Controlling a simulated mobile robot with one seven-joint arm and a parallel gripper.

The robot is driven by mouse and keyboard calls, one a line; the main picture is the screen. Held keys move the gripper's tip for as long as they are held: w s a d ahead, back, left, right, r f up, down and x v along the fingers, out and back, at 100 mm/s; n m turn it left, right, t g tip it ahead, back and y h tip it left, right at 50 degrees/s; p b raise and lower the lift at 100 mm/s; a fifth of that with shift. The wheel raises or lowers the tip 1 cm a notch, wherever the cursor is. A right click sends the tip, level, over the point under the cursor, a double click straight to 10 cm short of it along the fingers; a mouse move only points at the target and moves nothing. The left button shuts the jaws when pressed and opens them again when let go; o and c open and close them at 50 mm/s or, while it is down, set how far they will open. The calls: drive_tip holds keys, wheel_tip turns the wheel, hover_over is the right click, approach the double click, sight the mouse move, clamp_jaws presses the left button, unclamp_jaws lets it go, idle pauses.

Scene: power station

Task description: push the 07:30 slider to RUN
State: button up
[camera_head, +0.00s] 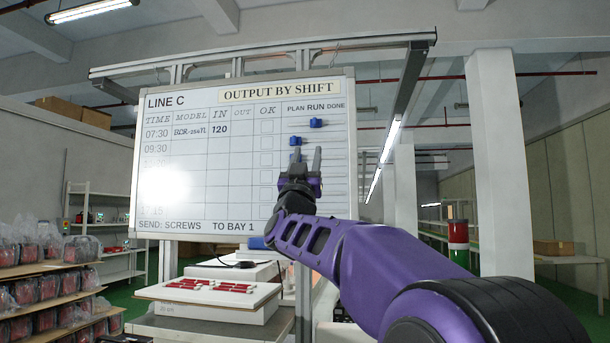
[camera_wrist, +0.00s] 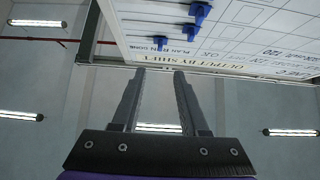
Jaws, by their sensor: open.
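The whiteboard (camera_head: 215,190) stands ahead, with PLAN, RUN and DONE printed at its upper right. The blue 07:30 slider (camera_head: 316,123) sits in the top row, below the word RUN. A second blue slider (camera_head: 296,141) sits a row lower, under PLAN. A third (camera_head: 294,155) is partly hidden by my gripper. My gripper (camera_head: 306,150) is open and empty, its fingers pointing up, below the 07:30 slider in the picture. In the wrist view the board is upside down; the 07:30 slider (camera_wrist: 161,42) shows beyond my fingertips (camera_wrist: 160,71), apart from them.
Racks of bagged goods (camera_head: 45,265) stand at left. A pillar (camera_head: 500,160) and a red-green beacon (camera_head: 458,240) are at right.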

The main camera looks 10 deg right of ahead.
drive_tip(key=shift+v, duration=1.65)
